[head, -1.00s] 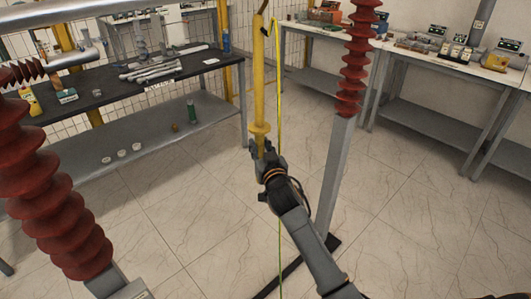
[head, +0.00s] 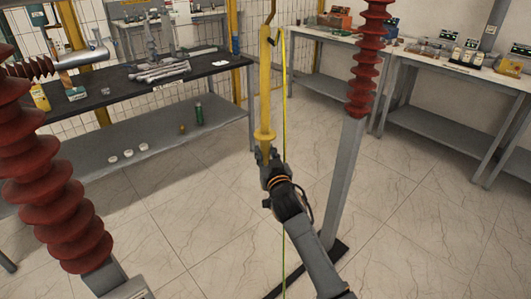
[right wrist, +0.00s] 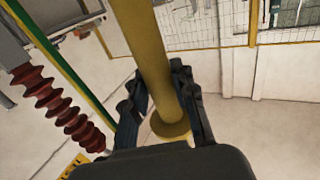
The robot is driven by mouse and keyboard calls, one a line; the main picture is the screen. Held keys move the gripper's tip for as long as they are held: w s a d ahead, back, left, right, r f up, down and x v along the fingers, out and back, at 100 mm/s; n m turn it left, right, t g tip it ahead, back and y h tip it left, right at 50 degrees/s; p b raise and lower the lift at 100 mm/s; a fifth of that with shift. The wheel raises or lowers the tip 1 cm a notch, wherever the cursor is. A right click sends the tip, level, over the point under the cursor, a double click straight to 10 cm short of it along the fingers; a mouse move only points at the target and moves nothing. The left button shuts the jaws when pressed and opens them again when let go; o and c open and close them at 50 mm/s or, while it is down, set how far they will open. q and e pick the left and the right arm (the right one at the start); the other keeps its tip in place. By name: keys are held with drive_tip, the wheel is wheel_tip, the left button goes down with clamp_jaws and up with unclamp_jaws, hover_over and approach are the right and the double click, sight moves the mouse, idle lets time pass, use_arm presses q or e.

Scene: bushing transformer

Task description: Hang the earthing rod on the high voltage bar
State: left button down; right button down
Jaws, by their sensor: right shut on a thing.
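The earthing rod (head: 265,85) is yellow and stands nearly upright in the middle of the head view, with a hook (head: 271,14) at its top and a round flange (head: 264,136) low down. My right gripper (head: 266,155) is shut on it just below the flange. In the right wrist view the rod (right wrist: 150,45) passes between the fingers of the right gripper (right wrist: 157,85). A yellow-green cable (head: 284,130) hangs beside the rod. A grey metal tube (head: 84,58) shows at upper left; I cannot tell whether it belongs to the high voltage bar. My left gripper is out of view.
A red ribbed insulator (head: 45,190) stands near at left. Another (head: 367,60) stands on a grey post (head: 345,180) right of the rod. A dark workbench (head: 115,92) with tools is at back left; more benches (head: 440,70) line the right. Tiled floor lies open between.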

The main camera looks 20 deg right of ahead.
drive_tip(key=shift+r, duration=0.15)
drive_tip(key=c, duration=1)
unclamp_jaws()
drive_tip(key=shift+f, duration=0.2)
drive_tip(key=s+a, duration=0.1)
drive_tip(key=s, duration=1.1)
drive_tip(key=s+a+f+n+g+y, duration=0.1)
drive_tip(key=s+a+f+g, duration=0.1)
drive_tip(key=f, duration=1)
drive_tip(key=s+a+f+n+g+y, duration=0.1)
drive_tip(key=f+g, duration=0.2)
drive_tip(key=f, duration=0.9)
drive_tip(key=s+f+g, duration=0.2)
drive_tip(key=s+f, duration=0.3)
drive_tip(key=f, duration=0.3)
drive_tip(key=s+f+g, duration=0.2)
drive_tip(key=s+f, duration=0.3)
drive_tip(key=f, duration=0.3)
drive_tip(key=s+f+g, duration=0.2)
drive_tip(key=s+f, duration=0.5)
drive_tip(key=s, duration=0.5)
drive_tip(key=s+d+f+n+g, duration=0.1)
drive_tip(key=s+f+g, duration=0.2)
drive_tip(key=s+f, duration=0.4)
drive_tip(key=s+f+g, duration=0.2)
drive_tip(key=s+f, duration=0.5)
drive_tip(key=s, duration=1.1)
drive_tip(key=shift+s+d+n+g, duration=0.25)
drive_tip(key=shift+d+n+g, duration=0.15)
